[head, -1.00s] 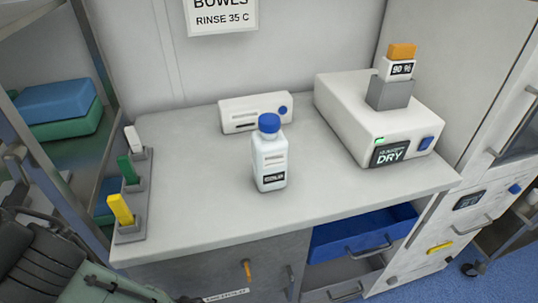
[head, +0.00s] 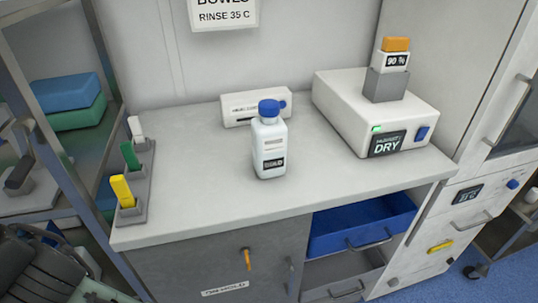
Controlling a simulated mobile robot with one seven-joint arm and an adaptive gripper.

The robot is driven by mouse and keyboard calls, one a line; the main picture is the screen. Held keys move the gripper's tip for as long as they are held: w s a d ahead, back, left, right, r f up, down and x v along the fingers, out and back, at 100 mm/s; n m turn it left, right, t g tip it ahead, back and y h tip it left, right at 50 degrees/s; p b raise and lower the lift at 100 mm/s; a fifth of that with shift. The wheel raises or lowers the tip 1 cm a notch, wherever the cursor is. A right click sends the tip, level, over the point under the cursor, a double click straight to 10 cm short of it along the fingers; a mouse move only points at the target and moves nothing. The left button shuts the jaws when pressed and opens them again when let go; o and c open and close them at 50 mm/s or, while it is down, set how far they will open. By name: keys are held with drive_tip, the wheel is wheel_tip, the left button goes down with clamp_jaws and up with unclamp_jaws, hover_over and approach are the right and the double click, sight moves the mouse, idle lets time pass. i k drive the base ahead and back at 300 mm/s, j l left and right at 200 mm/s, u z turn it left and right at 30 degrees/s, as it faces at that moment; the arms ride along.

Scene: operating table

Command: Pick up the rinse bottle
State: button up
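The rinse bottle (head: 269,145) stands upright on the light grey counter (head: 215,190), near its middle. It is white with a blue cap and a label with a dark band low on its front, too small to read surely. Nothing touches it from the front or sides. I cannot make out my gripper's fingers in the head view. Dark ribbed parts show at the lower left corner, but I cannot tell what they are.
A low white box (head: 239,108) stands just behind the bottle. A white DRY unit (head: 350,105) is at the right. A rack (head: 133,205) with white, green and yellow pieces lines the left edge. A blue drawer (head: 350,235) stands open below the counter.

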sight(269, 132)
drive_tip(key=k+z, duration=0.25)
drive_tip(key=k+l+z, duration=0.1)
drive_tip(key=k+z, duration=0.15)
drive_tip(key=j+z, duration=0.1)
drive_tip(key=z, duration=0.3)
drive_tip(key=j+z, duration=0.15)
drive_tip(key=z, duration=0.3)
drive_tip(key=j+z, duration=0.1)
drive_tip(key=z, duration=0.3)
drive_tip(key=k+j, duration=0.1)
drive_tip(key=j, duration=0.25)
drive_tip(key=k+j, duration=0.1)
drive_tip(key=j, duration=0.25)
drive_tip(key=k+j, duration=0.1)
drive_tip(key=j, duration=0.2)
